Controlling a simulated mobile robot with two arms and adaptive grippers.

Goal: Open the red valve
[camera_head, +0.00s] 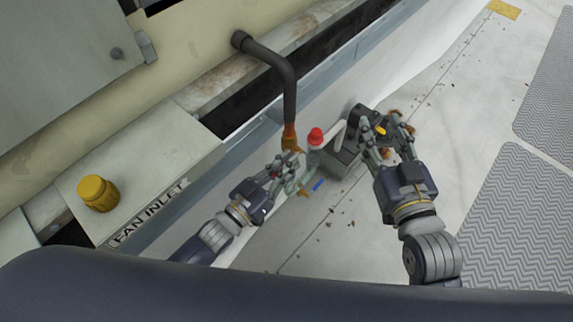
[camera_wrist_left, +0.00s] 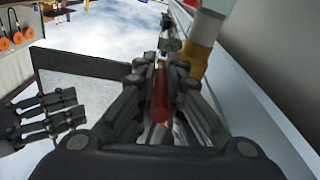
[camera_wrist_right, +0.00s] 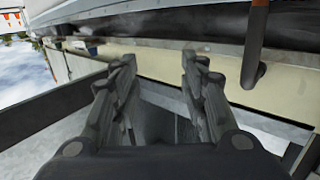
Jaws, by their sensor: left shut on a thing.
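A red valve handle (camera_wrist_left: 160,95) lies lengthwise between the fingers of my left gripper (camera_wrist_left: 165,75) in the left wrist view. The fingers are shut on it. In the head view my left gripper (camera_head: 285,168) is beside the lower end of a bent pipe, and only a little red shows between its fingers. A separate red cap (camera_head: 315,136) stands on a grey-green fitting just right of that gripper. My right gripper (camera_head: 388,140) is open further right. In the right wrist view its fingers (camera_wrist_right: 158,75) are spread with nothing held between them.
A dark bent pipe (camera_head: 289,95) with an orange-brown end (camera_head: 290,137) comes down from the wall. A yellow cap (camera_head: 98,193) stands on the ledge marked FAN INLET at the left. Grey ribbed mats (camera_head: 500,225) lie at the right. Debris dots the pale floor.

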